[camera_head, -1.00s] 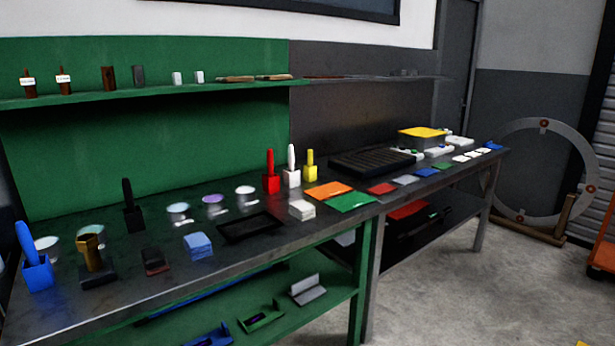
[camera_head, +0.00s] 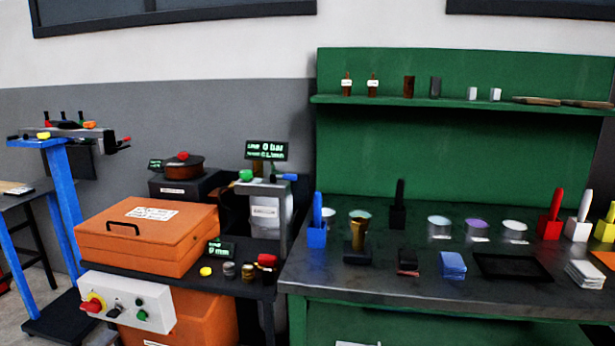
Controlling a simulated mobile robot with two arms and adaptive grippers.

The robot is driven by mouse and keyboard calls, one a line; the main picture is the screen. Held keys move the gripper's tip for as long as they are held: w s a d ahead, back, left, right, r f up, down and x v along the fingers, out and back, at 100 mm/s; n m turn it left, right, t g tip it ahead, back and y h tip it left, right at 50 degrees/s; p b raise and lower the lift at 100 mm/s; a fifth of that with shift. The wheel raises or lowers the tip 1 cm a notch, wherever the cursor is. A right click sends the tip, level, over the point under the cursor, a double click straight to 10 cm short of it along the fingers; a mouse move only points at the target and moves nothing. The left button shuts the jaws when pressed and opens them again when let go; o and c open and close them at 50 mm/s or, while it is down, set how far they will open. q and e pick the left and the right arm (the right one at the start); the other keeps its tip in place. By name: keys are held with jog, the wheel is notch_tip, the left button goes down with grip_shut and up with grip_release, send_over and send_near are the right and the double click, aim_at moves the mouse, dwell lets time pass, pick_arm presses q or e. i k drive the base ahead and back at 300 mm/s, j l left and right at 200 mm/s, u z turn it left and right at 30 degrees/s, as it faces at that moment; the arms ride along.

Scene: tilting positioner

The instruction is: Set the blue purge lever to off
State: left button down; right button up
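A small blue part (camera_head: 287,177), which looks like the blue lever, sits at the top right of a grey and black device (camera_head: 265,212) left of the green bench. It is small, and I cannot tell its exact setting. A green knob (camera_head: 245,176) is at the device's top left. A dark display (camera_head: 266,151) above it has green text that seems to read 0 bar. Neither of my grippers is in view.
An orange lidded box (camera_head: 146,238) stands left of the device, above a control panel (camera_head: 126,302) with a red knob. A blue-legged stand (camera_head: 62,205) is at far left. The green bench (camera_head: 440,312) holds a blue block with a handle (camera_head: 317,235), cups and tools.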

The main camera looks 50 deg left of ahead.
aim_at(287, 177)
jog(key=u, duration=1.65)
